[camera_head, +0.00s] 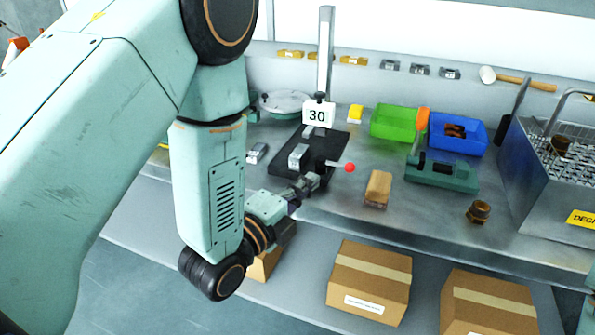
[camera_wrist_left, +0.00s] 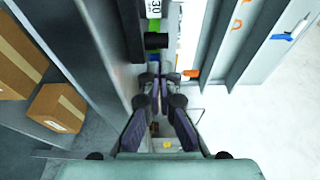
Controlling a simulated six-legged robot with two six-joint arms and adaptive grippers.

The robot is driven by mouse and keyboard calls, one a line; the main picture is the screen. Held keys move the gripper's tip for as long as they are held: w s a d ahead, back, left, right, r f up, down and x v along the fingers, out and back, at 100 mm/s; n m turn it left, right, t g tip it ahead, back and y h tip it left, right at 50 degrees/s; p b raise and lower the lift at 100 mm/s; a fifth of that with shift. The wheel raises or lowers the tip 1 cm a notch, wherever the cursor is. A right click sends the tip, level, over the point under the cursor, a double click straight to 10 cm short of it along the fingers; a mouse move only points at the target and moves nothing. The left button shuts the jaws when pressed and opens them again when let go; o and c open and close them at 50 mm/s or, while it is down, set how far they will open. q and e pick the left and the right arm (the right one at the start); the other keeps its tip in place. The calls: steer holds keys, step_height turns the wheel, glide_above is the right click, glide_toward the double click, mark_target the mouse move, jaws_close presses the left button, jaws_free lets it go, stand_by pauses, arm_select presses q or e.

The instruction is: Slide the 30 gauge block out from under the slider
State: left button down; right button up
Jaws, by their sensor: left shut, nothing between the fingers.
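The height gauge has a white slider marked 30 (camera_head: 317,115) on an upright metal column (camera_head: 325,60), above a black base plate (camera_head: 290,170). A grey metal block (camera_head: 298,156) stands on the base plate below the slider; I cannot read a mark on it, nor tell whether it touches the slider. A second grey block (camera_head: 257,153) lies on the bench left of the plate. My left gripper (camera_head: 318,180) is at the plate's front edge, below the grey block, shut and empty. Its closed fingers also show in the left wrist view (camera_wrist_left: 160,92). My right gripper is out of view.
A red-knobbed lever (camera_head: 349,168) sticks out right of the gripper. A wooden-looking block (camera_head: 378,188), a green fixture (camera_head: 442,172), green bin (camera_head: 397,122) and blue bin (camera_head: 458,132) stand to the right. Cardboard boxes (camera_head: 368,280) sit on the lower shelf.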

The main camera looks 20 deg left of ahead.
mark_target(298, 163)
arm_select(q)
steer(key=shift+x, duration=0.75)
steer(key=shift+w+a, duration=0.1)
steer(key=shift+w, duration=0.1)
steer(key=shift+w+a, duration=0.3)
steer(key=shift+a, duration=0.25)
steer(key=shift+w+a, duration=0.35)
steer(key=shift+a, duration=0.25)
steer(key=shift+w+a, duration=0.25)
steer(key=shift+a, duration=0.1)
steer(key=shift+a, duration=0.1)
steer(key=shift+w+a+r, duration=0.1)
steer(key=shift+w+a, duration=0.2)
steer(key=shift+a, duration=0.1)
steer(key=shift+w+a, duration=0.25)
steer(key=shift+a, duration=0.3)
steer(key=shift+d, duration=0.3)
